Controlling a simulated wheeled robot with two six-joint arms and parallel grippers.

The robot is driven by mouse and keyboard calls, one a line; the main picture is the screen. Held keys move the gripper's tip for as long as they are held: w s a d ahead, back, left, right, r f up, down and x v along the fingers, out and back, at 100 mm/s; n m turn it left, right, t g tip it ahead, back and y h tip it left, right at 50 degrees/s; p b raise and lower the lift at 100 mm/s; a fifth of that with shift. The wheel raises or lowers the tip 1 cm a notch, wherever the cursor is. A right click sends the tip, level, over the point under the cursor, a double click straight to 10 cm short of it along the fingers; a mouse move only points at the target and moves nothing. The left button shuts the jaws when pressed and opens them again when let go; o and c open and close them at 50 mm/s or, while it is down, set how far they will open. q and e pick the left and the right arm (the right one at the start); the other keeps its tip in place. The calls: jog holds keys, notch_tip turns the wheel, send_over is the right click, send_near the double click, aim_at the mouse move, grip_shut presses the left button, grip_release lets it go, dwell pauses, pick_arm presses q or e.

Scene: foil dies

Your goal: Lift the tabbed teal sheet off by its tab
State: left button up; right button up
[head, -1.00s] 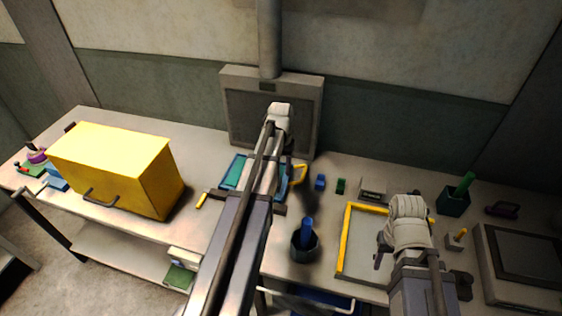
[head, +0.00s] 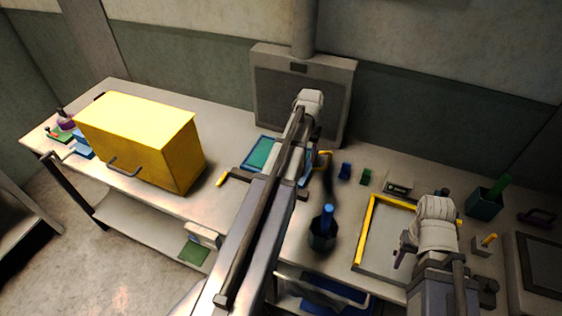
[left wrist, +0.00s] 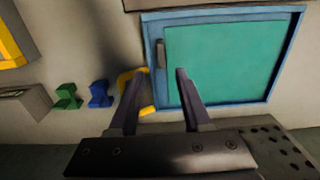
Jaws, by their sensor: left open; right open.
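The teal sheet (head: 261,154) lies in a blue frame (left wrist: 235,14) on the bench. In the left wrist view the sheet (left wrist: 225,62) shows nearly whole, with a grey tab (left wrist: 160,53) upright at its left edge. My left gripper (left wrist: 161,72) is open and empty. In that view its two fingertips appear on either side of the tab's lower end; I cannot tell how high they are above it. In the head view my left arm hides part of the frame and the gripper's fingers. My right gripper (head: 399,257) is open over the yellow-edged tray, its fingers partly hidden.
A yellow box (head: 148,138) stands on the left of the bench. A yellow handle (left wrist: 128,88) sits beside the blue frame. A dark cup (head: 322,238) with a blue stick, a yellow-edged tray (head: 366,230) and small blue (head: 345,171) and green blocks (head: 366,177) stand nearby.

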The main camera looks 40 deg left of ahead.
pick_arm(q)
notch_tip(320, 180, down, 5)
jog(key=b, duration=0.4)
jog(key=shift+s+a+r, duration=0.1)
jog(key=shift+s+r, duration=0.05)
pick_arm(e)
notch_tip(320, 180, down, 5)
jog(key=shift+r, duration=0.25)
pick_arm(q)
jog(key=shift+r, duration=0.1)
jog(key=shift+c, duration=0.3)
grip_shut()
